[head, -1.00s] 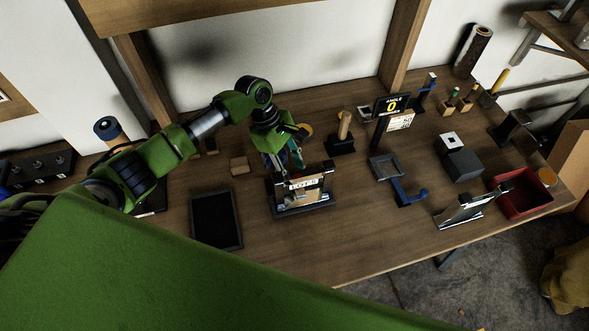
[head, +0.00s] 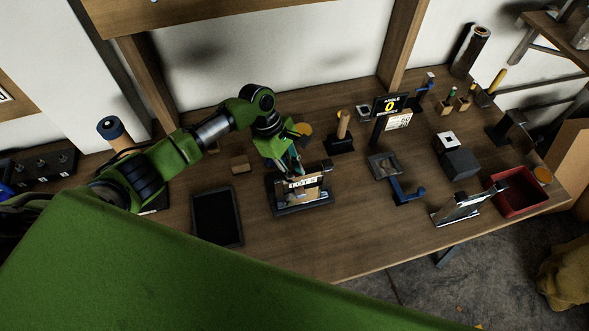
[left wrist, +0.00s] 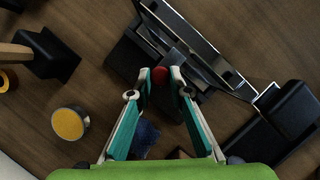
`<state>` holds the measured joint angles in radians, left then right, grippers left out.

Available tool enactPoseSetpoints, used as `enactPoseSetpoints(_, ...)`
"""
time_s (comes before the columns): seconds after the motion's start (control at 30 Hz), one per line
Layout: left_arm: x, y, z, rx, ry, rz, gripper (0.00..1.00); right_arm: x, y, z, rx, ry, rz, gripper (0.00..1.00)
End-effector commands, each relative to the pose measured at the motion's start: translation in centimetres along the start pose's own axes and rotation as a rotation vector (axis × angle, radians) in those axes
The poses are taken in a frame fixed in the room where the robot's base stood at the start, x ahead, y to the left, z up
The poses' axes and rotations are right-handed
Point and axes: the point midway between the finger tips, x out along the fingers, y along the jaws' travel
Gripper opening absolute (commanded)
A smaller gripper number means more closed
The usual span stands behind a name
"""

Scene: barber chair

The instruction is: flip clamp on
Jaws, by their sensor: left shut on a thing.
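The clamp fixture (head: 302,207) stands on the workbench in front of my left arm. It has a black base and a pale, lettered upright part. In the left wrist view, the clamp's long metal bar (left wrist: 185,30) runs diagonally across a dark base. A red knob (left wrist: 160,75) lies between my left fingertips. My left gripper (head: 295,171) reaches down behind the fixture; in the left wrist view its fingers are closed in around the red knob. The fingers and arm hide part of the clamp in the head view. My right gripper is in neither view.
A black tray (head: 238,221) lies left of the fixture. A wooden-handled stand (head: 341,139), a blue-handled clamp (head: 405,190) and an angle display (head: 391,104) are to the right. A red bin (head: 519,211) sits near the right edge. Bare bench lies in front.

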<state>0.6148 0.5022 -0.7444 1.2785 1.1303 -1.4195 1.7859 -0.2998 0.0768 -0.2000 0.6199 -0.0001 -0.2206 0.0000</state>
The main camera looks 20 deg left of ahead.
Motion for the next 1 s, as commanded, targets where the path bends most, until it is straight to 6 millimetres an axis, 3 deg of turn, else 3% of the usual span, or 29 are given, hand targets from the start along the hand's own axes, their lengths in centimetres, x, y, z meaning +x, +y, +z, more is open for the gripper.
enactPoseSetpoints(0.07, -0.1, -0.3, 0.3, -0.003, -0.003, -0.009, 0.00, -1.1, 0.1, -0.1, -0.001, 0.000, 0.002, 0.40)
enactPoseSetpoints(0.37, 0.3, -0.4, 0.3, 0.001, -0.006, -0.013, 0.00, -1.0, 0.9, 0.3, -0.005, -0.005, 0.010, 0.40)
enactPoseSetpoints(0.4, 0.3, -0.5, 0.3, 0.001, -0.007, -0.013, 0.29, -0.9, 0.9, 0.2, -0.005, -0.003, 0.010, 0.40)
enactPoseSetpoints(0.43, 0.4, -0.5, 0.3, 0.001, -0.006, -0.013, 0.36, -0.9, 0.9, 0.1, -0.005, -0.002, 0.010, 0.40)
enactPoseSetpoints(0.8, 0.0, -0.2, 0.1, 0.000, -0.003, -0.006, 0.36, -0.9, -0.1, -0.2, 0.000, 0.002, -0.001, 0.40)
enactPoseSetpoints(1.0, -2.6, -0.1, 0.1, 0.002, -0.001, -0.002, 0.36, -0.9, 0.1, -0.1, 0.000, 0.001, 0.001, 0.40)
